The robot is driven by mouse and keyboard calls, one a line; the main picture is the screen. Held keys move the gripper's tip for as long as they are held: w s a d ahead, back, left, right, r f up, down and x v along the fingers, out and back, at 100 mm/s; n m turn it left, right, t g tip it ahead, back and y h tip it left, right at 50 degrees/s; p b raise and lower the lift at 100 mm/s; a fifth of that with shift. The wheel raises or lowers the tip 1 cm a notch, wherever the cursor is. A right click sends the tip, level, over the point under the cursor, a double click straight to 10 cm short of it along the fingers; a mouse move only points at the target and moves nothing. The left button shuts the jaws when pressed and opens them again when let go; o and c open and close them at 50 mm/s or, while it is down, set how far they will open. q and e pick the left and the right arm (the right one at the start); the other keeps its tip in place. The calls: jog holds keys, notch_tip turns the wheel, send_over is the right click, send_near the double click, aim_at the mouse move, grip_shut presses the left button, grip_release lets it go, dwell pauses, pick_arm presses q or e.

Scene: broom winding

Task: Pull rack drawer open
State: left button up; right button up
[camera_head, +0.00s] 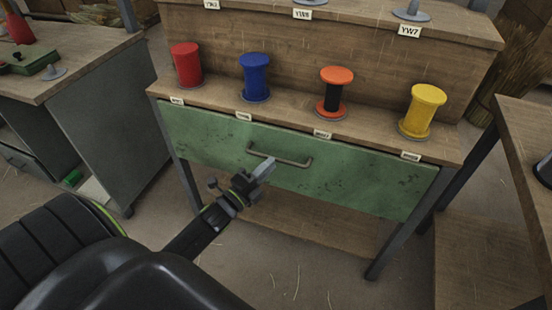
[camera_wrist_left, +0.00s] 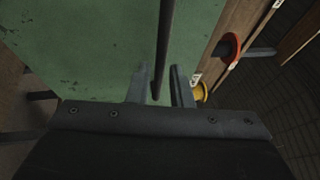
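The rack drawer (camera_head: 340,187) has a green, worn front and looks closed under the wooden shelf. Its metal bar handle (camera_head: 295,162) runs across the upper middle of the front. My left gripper (camera_head: 265,168) is at the left part of the handle. In the left wrist view the fingers of my left gripper (camera_wrist_left: 160,68) are apart, and the dark handle bar (camera_wrist_left: 165,35) runs between them in the picture. I cannot tell whether either finger touches it. The green drawer front (camera_wrist_left: 85,45) fills the left of that view. My right gripper is not in view.
Red (camera_head: 187,65), blue (camera_head: 255,77), orange-black (camera_head: 334,92) and yellow (camera_head: 421,111) spools stand on the shelf above the drawer. A workbench (camera_head: 75,65) stands at the left and a wooden table (camera_head: 530,150) at the right. Floor shows in front of the rack.

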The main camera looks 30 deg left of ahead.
pick_arm(q)
jog(key=shift+x, duration=1.85)
grip_shut()
